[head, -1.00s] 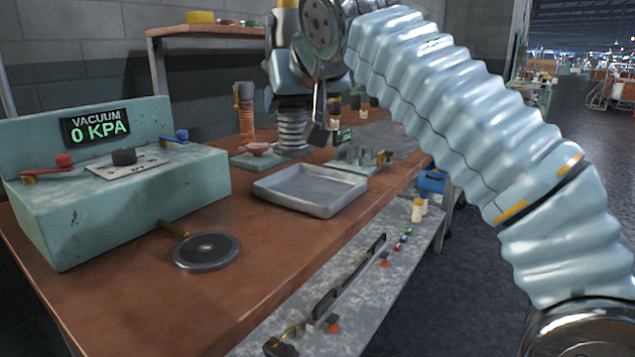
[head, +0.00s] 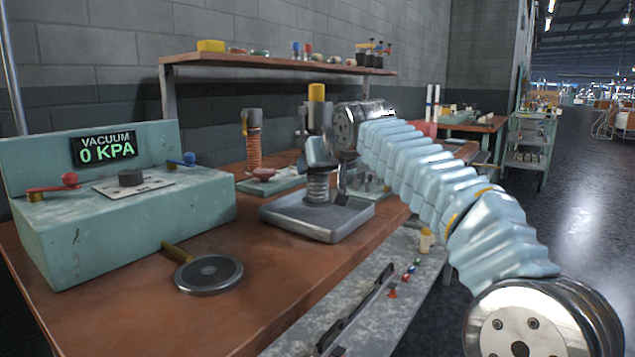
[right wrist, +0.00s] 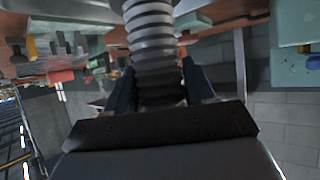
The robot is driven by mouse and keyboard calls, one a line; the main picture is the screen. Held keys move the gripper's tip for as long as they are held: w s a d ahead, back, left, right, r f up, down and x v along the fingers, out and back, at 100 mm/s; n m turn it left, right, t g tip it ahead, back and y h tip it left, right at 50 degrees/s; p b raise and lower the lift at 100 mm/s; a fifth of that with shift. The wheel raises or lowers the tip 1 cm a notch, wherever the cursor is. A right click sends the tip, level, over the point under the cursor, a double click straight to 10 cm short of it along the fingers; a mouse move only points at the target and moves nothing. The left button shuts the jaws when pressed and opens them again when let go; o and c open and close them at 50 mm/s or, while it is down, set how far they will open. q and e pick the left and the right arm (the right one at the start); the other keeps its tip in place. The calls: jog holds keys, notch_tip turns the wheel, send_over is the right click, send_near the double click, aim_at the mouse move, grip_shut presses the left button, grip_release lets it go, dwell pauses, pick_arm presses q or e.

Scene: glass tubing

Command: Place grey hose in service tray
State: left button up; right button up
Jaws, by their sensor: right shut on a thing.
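The grey hose (head: 317,188) is a ribbed, upright piece held in my right gripper (head: 321,153). It stands over the service tray (head: 287,224), a shallow grey metal tray on the brown bench. From this angle I cannot tell whether its lower end touches the tray floor. In the right wrist view the ribbed grey hose (right wrist: 150,28) runs between the two dark fingers of my right gripper (right wrist: 160,88), which are shut on it. My left gripper is not in view.
An orange hose (head: 254,150) stands upright behind the tray. The green vacuum unit (head: 120,215), reading 0 KPA, is at left. A round dark disc with a handle (head: 209,273) lies in front of it. A raised shelf (head: 270,60) runs along the wall.

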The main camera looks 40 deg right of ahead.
aim_at(322, 176)
jog(key=shift+f, duration=1.35)
jog(key=shift+b, duration=0.3)
jog(key=shift+f, duration=0.2)
jog(key=o, duration=1.5)
jog(key=shift+c, duration=0.2)
jog(key=shift+s+a+r, duration=0.15)
jog(key=shift+s+r, duration=0.1)
jog(key=shift+r, duration=0.05)
jog(key=v, duration=1.1)
jog(key=shift+s, duration=0.3)
jog(key=shift+r, duration=0.1)
